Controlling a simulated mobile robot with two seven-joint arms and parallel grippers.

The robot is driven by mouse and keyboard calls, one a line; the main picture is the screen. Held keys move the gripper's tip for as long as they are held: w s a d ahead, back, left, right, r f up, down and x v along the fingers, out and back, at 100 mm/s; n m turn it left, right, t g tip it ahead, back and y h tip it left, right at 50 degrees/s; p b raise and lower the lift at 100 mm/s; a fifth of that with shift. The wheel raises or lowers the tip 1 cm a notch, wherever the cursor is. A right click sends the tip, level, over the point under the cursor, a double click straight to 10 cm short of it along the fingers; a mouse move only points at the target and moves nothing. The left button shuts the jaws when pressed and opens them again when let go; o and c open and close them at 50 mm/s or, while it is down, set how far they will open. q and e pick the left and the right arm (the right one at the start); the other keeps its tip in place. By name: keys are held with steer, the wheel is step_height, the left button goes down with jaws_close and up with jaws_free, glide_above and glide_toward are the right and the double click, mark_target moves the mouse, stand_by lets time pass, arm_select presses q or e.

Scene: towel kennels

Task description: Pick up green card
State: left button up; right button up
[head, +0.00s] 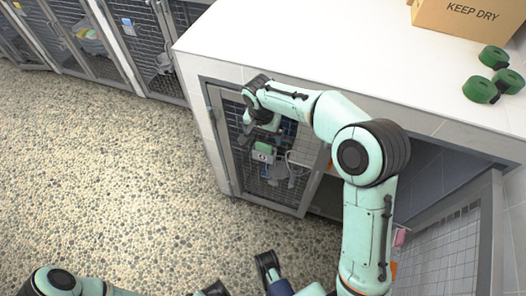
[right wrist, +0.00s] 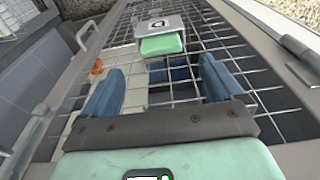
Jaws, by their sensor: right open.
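The green card (right wrist: 163,45) sits in a grey holder (right wrist: 158,26) on the wire grid of a kennel door. In the head view the card (head: 262,155) shows small, low on the door under the counter. My right gripper (right wrist: 160,84) is open, its two blue fingers apart with nothing between them. It is close to the door, and the card lies just beyond the fingertips. In the head view the right gripper (head: 274,134) is partly hidden by its own wrist. My left gripper (head: 274,279) is only partly visible at the bottom edge; its fingers are unclear.
The white counter (head: 250,40) stands above the door. It bears a cardboard box (head: 470,20) and several green rolls (head: 480,89). Other kennel doors (head: 75,40) line the back left. The pebbled floor (head: 110,165) on the left is clear. An orange thing (right wrist: 97,66) shows behind the grid.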

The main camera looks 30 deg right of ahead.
mark_target(264, 144)
steer(key=shift+w+d+f+b, duration=0.1)
steer(key=shift+f+b, duration=0.2)
steer(key=shift+f, duration=1.25)
steer(key=shift+w+f+b, duration=0.1)
steer(key=shift+f+b, duration=0.2)
steer(key=shift+f, duration=1.25)
arm_select(q)
steer(key=shift+w+a+f+t, duration=0.15)
steer(key=shift+w+a+f, duration=0.05)
steer(key=shift+w+f, duration=0.25)
steer(key=shift+w+a+f+t, duration=0.2)
steer(key=shift+w+f, duration=0.15)
steer(key=shift+w, duration=0.15)
arm_select(e)
steer(key=c, duration=1.1)
